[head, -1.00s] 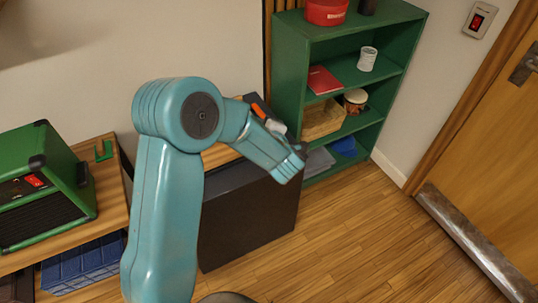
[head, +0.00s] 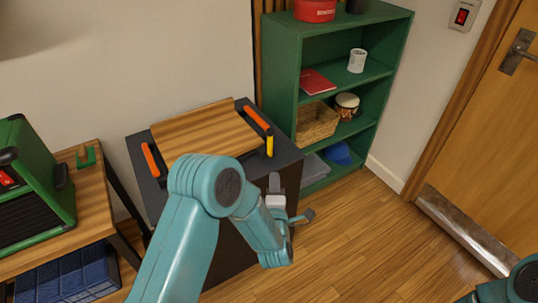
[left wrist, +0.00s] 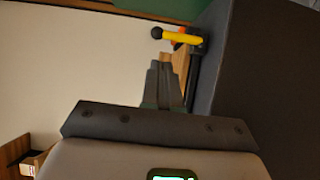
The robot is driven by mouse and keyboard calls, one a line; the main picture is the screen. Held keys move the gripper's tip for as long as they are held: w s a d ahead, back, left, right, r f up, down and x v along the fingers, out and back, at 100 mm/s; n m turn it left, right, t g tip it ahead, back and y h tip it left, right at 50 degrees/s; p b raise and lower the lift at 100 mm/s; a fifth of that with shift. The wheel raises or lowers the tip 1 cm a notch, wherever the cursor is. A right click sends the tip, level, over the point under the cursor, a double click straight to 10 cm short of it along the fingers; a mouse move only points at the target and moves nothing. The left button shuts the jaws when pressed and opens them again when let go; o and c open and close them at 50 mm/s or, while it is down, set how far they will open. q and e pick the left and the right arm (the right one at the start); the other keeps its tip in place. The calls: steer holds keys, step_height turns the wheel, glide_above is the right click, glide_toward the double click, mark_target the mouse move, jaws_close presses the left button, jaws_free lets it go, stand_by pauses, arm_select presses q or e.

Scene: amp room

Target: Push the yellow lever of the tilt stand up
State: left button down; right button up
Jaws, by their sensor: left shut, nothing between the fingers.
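The tilt stand (head: 138,143) is a dark cabinet-like block with a wooden board on top, between two orange-and-black side bars. Its yellow lever (head: 269,146) is at the right front corner. In the left wrist view the yellow lever (left wrist: 184,38) shows with a dark knob at its left end. My left gripper (head: 274,181) is just below the lever, beside the stand's right side. In the left wrist view the left gripper (left wrist: 163,66) is shut and empty, with a small gap in the picture between its fingertips and the lever. My right gripper is out of view.
A green shelf (head: 290,75) with a basket, red book and cups stands behind at the right. A wooden bench (head: 90,200) with a green amp (head: 30,195) is at the left. The floor (head: 370,230) at right is free, before a door (head: 480,150).

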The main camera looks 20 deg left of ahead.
arm_select(q)
steer(key=p, duration=0.2)
glide_toward(269, 133)
steer(key=w+f, duration=0.1)
steer(key=w, duration=0.4)
steer(key=shift+s+f, duration=0.1)
steer(key=shift+s, duration=0.05)
steer(key=a+b, duration=0.1)
steer(key=b, duration=0.1)
steer(key=w+a+b, duration=0.1)
steer(key=b, duration=0.2)
steer(key=shift+w+r+n+g+h, duration=0.3)
steer(key=shift+r, duration=0.1)
steer(key=shift+a+r+b, duration=0.15)
steer(key=shift+r+b, duration=0.05)
steer(key=shift+b, duration=0.25)
steer(key=shift+w+a+r, duration=0.1)
steer(key=shift+r, duration=0.15)
